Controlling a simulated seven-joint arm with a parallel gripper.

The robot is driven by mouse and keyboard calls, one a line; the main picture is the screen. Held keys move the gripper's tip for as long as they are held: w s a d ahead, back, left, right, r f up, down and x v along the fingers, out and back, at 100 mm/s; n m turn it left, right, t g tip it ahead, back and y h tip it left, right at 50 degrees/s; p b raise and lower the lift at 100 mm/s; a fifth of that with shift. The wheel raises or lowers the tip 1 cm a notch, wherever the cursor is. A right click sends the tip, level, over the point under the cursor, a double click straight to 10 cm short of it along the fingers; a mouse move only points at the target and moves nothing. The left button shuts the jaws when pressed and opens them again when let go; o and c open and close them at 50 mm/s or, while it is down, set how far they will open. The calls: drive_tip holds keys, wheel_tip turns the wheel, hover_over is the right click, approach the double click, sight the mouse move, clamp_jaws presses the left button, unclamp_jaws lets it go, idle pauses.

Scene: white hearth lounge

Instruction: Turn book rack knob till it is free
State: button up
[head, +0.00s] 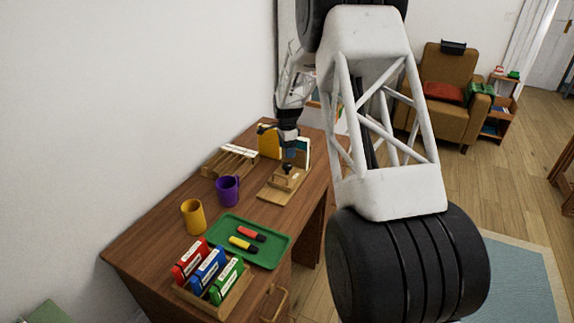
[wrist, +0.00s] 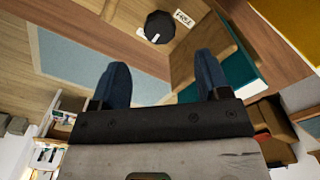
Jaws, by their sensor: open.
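The wooden book rack (head: 272,191) stands at the far part of the desk, with books upright at its back end. Its dark round knob (head: 287,169) is on top; in the wrist view the knob (wrist: 160,26) is black with a white mark on its near edge. A white label reading "FREE" (wrist: 184,18) lies just right of the knob. My gripper (head: 290,153) is above and close to the knob. In the wrist view my gripper (wrist: 161,64) has its two blue fingers wide apart, with nothing between them. The knob lies beyond the fingertips, apart from them.
A teal book (wrist: 236,77) stands close by my right finger. A yellow book (head: 268,143), slatted wooden holder (head: 228,160), purple mug (head: 228,190), yellow mug (head: 193,217) and green tray (head: 273,252) with markers share the desk. Several boxes (head: 208,268) stand at the near end.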

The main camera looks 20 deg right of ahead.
sight(287, 165)
drive_tip(key=shift+f, duration=0.15)
drive_tip(key=shift+f, duration=3.75)
drive_tip(key=c, duration=0.9)
drive_tip(key=shift+c, duration=0.2)
